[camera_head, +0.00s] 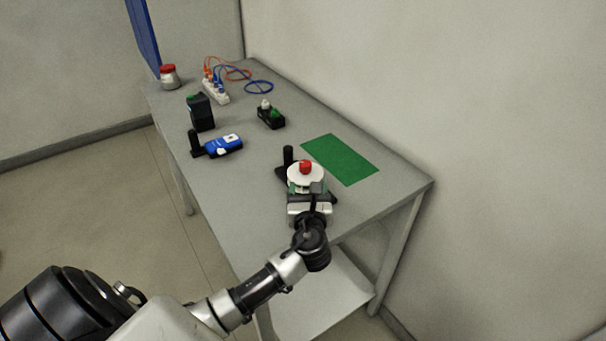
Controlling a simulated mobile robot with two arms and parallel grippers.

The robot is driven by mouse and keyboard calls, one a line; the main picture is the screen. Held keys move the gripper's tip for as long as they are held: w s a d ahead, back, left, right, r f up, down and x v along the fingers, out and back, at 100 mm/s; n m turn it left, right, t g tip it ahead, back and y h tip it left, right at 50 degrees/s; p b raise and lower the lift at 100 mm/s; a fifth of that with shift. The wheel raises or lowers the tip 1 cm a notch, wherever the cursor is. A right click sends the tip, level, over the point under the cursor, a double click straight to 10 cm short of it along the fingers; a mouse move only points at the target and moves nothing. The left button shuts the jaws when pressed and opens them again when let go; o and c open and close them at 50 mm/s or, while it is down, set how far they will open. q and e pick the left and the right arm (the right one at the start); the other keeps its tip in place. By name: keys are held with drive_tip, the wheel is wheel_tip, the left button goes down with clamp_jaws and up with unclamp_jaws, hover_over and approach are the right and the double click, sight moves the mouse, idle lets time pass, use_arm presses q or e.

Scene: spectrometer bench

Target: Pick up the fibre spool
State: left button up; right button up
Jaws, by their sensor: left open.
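What looks like the fibre spool, a round white disc (293,176) with a red knob (305,166) on top, is near the front of the grey bench. My left arm reaches in from the lower left. Its gripper (307,188) is open, right at the near side of the disc and overlapping it in the picture. Green shows beneath the disc, but I cannot tell what it belongs to. Whether the fingers touch the spool is hidden. My right gripper is not in view.
A black upright piece (288,155) stands just behind the spool. A green mat (341,159) lies clear to the right. Further back are a blue meter (222,146), a black box (201,113), a small black-and-green device (271,117), a power strip (215,92) and a red-lidded jar (169,80).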

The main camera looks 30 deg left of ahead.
sight(306, 168)
use_arm(q)
drive_tip(key=shift+x, duration=0.85)
drive_tip(key=shift+w+a+r, duration=0.15)
drive_tip(key=shift+w+a, duration=0.05)
drive_tip(key=shift+w, duration=0.1)
drive_tip(key=x, duration=0.3)
drive_tip(key=p+x, duration=0.1)
drive_tip(key=shift+w+a+r, duration=0.1)
drive_tip(key=shift+a+r, duration=0.15)
drive_tip(key=shift+r, duration=0.05)
drive_tip(key=shift+w+a, duration=0.15)
drive_tip(key=shift+w, duration=0.1)
drive_tip(key=shift+f, duration=0.1)
drive_tip(key=c, duration=0.5)
clamp_jaws()
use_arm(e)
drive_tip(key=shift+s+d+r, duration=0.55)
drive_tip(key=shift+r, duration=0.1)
